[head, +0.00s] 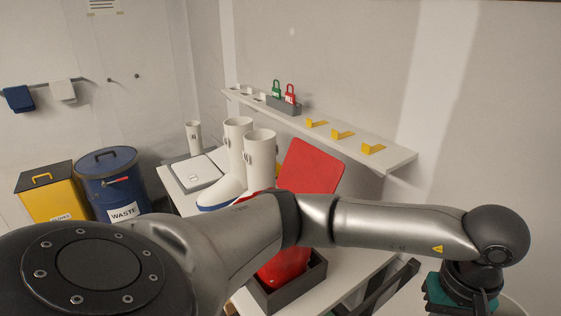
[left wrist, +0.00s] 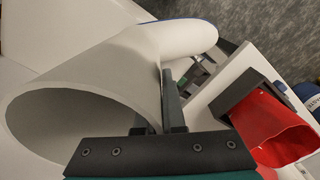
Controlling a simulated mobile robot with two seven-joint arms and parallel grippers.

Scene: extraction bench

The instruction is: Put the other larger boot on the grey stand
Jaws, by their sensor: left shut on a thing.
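My left gripper (head: 458,297) is at the lower right of the head view, its fingers out of sight there. In the left wrist view its fingers (left wrist: 168,105) are shut on the wall of a large white boot (left wrist: 110,85), near its open top. The boot lies across the view, opening at left and rounded foot at upper right. Two white boots stand upright on the bench in the head view, one farther back (head: 237,138) and one nearer (head: 260,150). A dark grey frame (head: 378,298), perhaps the stand, shows partly beside the gripper. My right gripper is not in view.
A dark tray (head: 318,272) holds a red item (head: 290,262), also in the left wrist view (left wrist: 272,130). A red panel (head: 312,165) stands behind my arm. A wall shelf (head: 390,155) has yellow hooks. A blue waste drum (head: 105,180) and yellow bin (head: 45,190) stand left.

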